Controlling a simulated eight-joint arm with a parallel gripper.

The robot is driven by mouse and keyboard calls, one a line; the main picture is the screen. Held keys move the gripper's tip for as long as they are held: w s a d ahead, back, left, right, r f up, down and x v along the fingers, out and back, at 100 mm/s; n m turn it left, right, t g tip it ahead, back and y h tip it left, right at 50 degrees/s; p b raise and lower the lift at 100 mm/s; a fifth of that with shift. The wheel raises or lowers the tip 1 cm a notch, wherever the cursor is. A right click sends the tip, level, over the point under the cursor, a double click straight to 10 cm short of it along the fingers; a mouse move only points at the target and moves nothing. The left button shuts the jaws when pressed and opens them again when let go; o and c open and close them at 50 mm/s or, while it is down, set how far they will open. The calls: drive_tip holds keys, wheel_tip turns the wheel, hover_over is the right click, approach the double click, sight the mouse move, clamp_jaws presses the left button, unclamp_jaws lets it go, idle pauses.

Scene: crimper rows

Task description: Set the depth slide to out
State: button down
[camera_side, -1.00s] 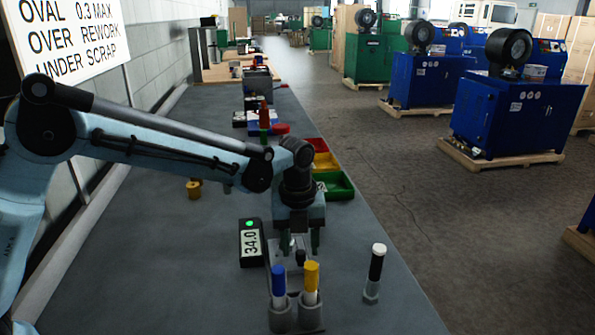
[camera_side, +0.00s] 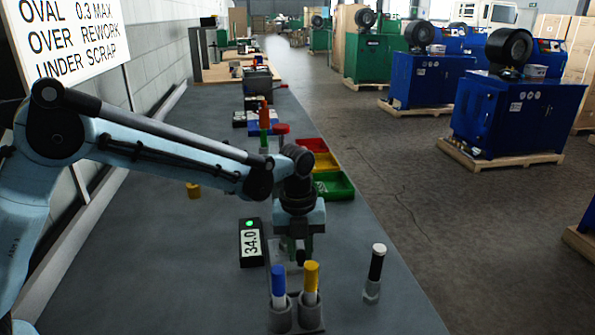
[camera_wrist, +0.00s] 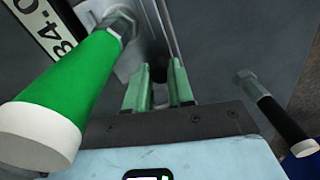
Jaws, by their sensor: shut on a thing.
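The grey metal depth slide fixture (camera_side: 283,258) stands on the bench behind the blue and yellow markers, and my gripper covers much of it in the side view. In the wrist view its grey rail (camera_wrist: 158,30) runs up from between my fingers. My gripper (camera_side: 296,257) is low over the fixture, pointing down. In the wrist view its green fingers (camera_wrist: 160,88) are close together around a small part of the slide, which is mostly hidden. The slide's exact position along its rail cannot be told.
A gauge box (camera_side: 251,243) reading 34.0 with a green light is left of the fixture. Blue (camera_side: 278,280) and yellow (camera_side: 311,277) markers stand in front. A black, white-capped piece (camera_side: 375,268) stands right. A green, white-ended cylinder (camera_wrist: 70,90) is close in the wrist view.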

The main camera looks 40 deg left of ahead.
drive_tip(key=shift+s+d, duration=1.65)
drive_tip(key=c, duration=1)
unclamp_jaws()
drive_tip(key=r, duration=1.2)
drive_tip(key=shift+s+a+r, duration=0.1)
drive_tip(key=shift+a, duration=0.15)
